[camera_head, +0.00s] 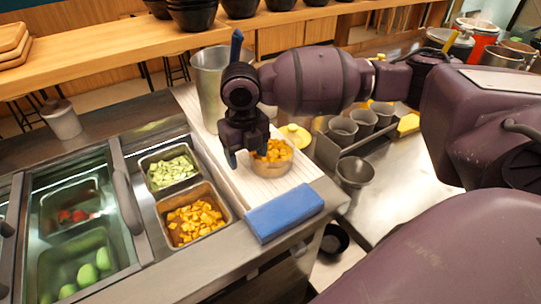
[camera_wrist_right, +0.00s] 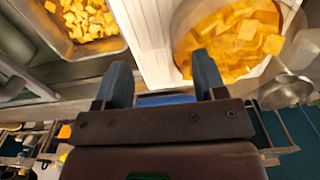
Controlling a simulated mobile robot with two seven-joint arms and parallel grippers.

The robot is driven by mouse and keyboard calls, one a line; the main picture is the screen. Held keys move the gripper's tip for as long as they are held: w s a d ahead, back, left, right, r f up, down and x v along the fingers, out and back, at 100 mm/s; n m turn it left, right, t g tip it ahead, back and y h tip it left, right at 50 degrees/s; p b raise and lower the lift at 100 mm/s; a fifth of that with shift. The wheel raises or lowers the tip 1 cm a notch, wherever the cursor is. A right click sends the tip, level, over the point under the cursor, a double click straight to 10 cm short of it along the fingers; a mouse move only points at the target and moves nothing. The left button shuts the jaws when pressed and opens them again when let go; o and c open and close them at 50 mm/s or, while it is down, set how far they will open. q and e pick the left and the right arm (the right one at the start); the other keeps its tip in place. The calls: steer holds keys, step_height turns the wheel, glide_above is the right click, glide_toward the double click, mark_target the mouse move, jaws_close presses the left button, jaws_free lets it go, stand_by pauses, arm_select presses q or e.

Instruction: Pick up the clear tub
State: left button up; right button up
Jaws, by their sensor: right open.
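The clear tub (camera_head: 271,169) holds orange cubes and stands on a white ribbed board on the counter. It also shows at the upper right of the right wrist view (camera_wrist_right: 182,20). My right gripper (camera_head: 244,158) points down at the tub's left side in the head view, its jaws apart and nothing between them. In the right wrist view my right gripper (camera_wrist_right: 162,72) has one finger overlapping the tub's near edge and the other left of the tub. I cannot tell whether a finger touches it. My left gripper is not in view.
A blue block (camera_head: 284,212) lies in front of the tub. Steel pans of orange cubes (camera_head: 228,211) and green pieces (camera_head: 147,176) sit left. A tall metal pot (camera_head: 207,85) stands behind. Grey cups (camera_head: 342,130) in a holder and a yellow-lidded item (camera_head: 296,134) are to the right.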

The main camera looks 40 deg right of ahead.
step_height(320, 180, down, 2)
steer(key=shift+f, duration=0.2)
steer(key=shift+r, duration=0.1)
steer(key=c, duration=1.1)
